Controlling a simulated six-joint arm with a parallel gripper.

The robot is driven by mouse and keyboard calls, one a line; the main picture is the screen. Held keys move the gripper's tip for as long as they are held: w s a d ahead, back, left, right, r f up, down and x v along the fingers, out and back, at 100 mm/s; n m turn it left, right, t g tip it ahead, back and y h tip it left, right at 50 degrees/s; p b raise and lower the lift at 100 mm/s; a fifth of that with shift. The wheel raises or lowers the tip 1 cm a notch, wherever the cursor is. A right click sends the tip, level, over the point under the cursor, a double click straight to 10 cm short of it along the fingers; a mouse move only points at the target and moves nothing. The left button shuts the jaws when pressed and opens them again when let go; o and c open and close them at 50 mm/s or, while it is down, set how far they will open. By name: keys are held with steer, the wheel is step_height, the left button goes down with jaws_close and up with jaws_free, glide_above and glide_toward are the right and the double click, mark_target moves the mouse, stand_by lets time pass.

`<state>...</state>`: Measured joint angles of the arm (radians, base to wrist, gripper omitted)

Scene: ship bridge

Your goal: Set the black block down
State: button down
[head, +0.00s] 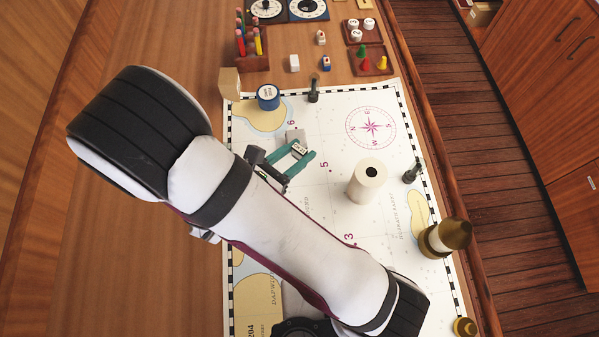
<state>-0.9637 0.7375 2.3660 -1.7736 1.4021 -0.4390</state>
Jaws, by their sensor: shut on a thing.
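My gripper (303,152), with teal fingers, is over the sea chart, left of the white cylinder. It is shut on a small block (299,148) with a pale, dark-marked face towards the camera. I take this for the black block; its sides are mostly hidden between the fingers. A grey block (295,135) shows just beyond the fingertips. I cannot tell whether the held block touches it or the chart.
The chart (335,115) has bare room around its compass rose. A white cylinder (366,182), a brass-and-white piece (444,238), dark pegs (314,91) and a blue-labelled roll (268,97) stand around. A pencil holder (252,60) and peg trays (370,65) are farther back.

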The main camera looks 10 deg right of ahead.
mark_target(298, 179)
step_height(298, 179, down, 8)
steer(key=shift+f, duration=0.25)
steer(key=shift+f, duration=0.15)
steer(key=c, duration=0.5)
jaws_free()
